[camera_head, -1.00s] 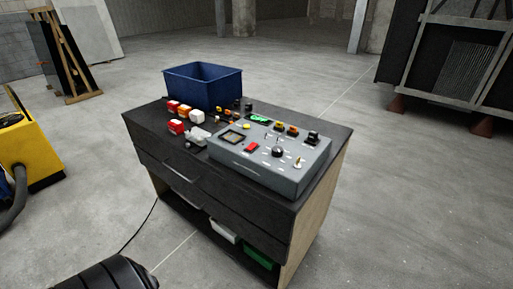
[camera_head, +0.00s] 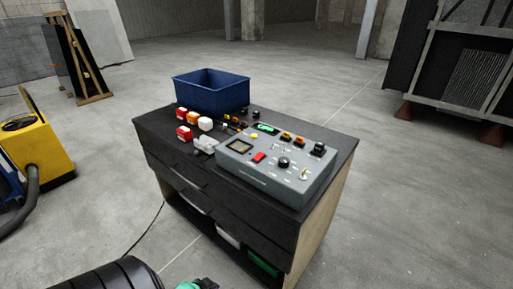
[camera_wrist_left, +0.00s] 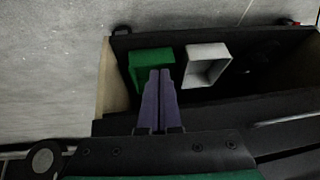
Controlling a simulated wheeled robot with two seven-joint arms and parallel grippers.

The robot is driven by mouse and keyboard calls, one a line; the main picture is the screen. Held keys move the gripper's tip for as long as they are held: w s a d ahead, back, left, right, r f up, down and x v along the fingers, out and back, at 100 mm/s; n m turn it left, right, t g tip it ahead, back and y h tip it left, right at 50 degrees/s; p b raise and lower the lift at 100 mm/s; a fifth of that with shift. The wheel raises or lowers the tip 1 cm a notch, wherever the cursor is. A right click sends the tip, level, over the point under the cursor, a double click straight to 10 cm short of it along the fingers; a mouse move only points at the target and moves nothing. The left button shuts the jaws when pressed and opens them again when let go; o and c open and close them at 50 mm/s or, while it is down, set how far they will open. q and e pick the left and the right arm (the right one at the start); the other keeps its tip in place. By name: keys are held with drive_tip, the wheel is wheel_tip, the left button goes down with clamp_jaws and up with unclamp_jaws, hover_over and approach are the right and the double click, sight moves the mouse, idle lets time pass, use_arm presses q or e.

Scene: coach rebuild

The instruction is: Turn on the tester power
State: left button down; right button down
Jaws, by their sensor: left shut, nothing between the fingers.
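The tester is a grey box with a sloped panel (camera_head: 262,185) on the right part of the black cabinet top in the head view. I cannot tell the switch positions. My left gripper's purple fingers (camera_wrist_left: 160,73) are shut and empty in the left wrist view, in front of the cabinet's open lower shelf, away from the tester. In the head view only a green and dark part of it shows at the bottom edge. My right gripper is not in view.
The black cabinet (camera_head: 160,127) also holds a blue bin (camera_head: 212,95) and several red, orange and white blocks. A green bin (camera_wrist_left: 150,62) and a white bin (camera_wrist_left: 207,64) sit on its lower shelf. A yellow machine (camera_head: 45,150) stands at left. Floor to the right is clear.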

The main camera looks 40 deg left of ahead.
use_arm(q)
drive_tip(key=w+a+r+t+p, duration=0.1)
drive_tip(key=w+a+r+t, duration=0.15)
drive_tip(key=w+r, duration=0.45)
drive_tip(key=w+a+r+n+t+p, duration=0.1)
drive_tip(key=w+a+r+t, duration=0.15)
drive_tip(key=r, duration=0.85)
drive_tip(key=w+a+r+t+p, duration=0.1)
drive_tip(key=w+a+r, duration=0.3)
drive_tip(key=r, duration=0.5)
drive_tip(key=w+d+r+m+t, duration=0.1)
drive_tip(key=w+d+r+t, duration=0.1)
drive_tip(key=r, duration=0.9)
drive_tip(key=w+d+r+t+h+p, duration=0.1)
drive_tip(key=w+d+r+t, duration=0.1)
drive_tip(key=r, duration=0.9)
drive_tip(key=shift+w+d+m+t+p, duration=0.3)
drive_tip(key=shift+w+d+m, duration=0.15)
drive_tip(key=shift+w, duration=0.45)
drive_tip(key=p, duration=0.2)
hover_over(256, 156)
drive_tip(key=s, duration=0.1)
drive_tip(key=shift+s+f, duration=0.2)
drive_tip(key=shift+f, duration=0.15)
drive_tip(key=f, duration=0.2)
drive_tip(key=w+f, duration=0.1)
drive_tip(key=shift+w+f, duration=0.2)
drive_tip(key=shift+f, duration=0.5)
